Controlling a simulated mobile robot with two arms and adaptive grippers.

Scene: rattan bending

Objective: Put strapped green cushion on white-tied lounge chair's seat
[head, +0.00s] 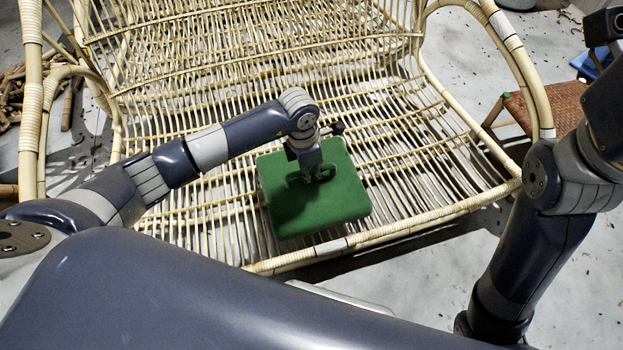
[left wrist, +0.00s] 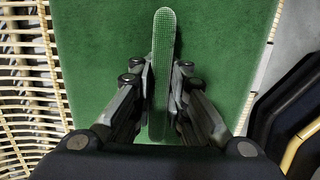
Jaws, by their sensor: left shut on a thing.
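The green cushion (head: 330,203) is a flat, square pad at the front middle of the rattan lounge chair's seat (head: 205,225). In the left wrist view the cushion (left wrist: 230,60) fills the middle, with a raised green strap (left wrist: 164,50) across it. My left gripper (head: 312,176) is above the cushion and its fingers (left wrist: 162,95) are shut on the strap. The cushion looks to be on or just above the slats; I cannot tell which. White ties show on the chair frame at its front rail (head: 331,245) and right arm. My right gripper is not clearly in view.
The chair's curved arms rise at left (head: 30,115) and right (head: 530,80). A small stool with a reddish woven top (head: 548,108) stands at the right. Rattan scraps (head: 12,95) lie on the floor at left. The seat around the cushion is bare.

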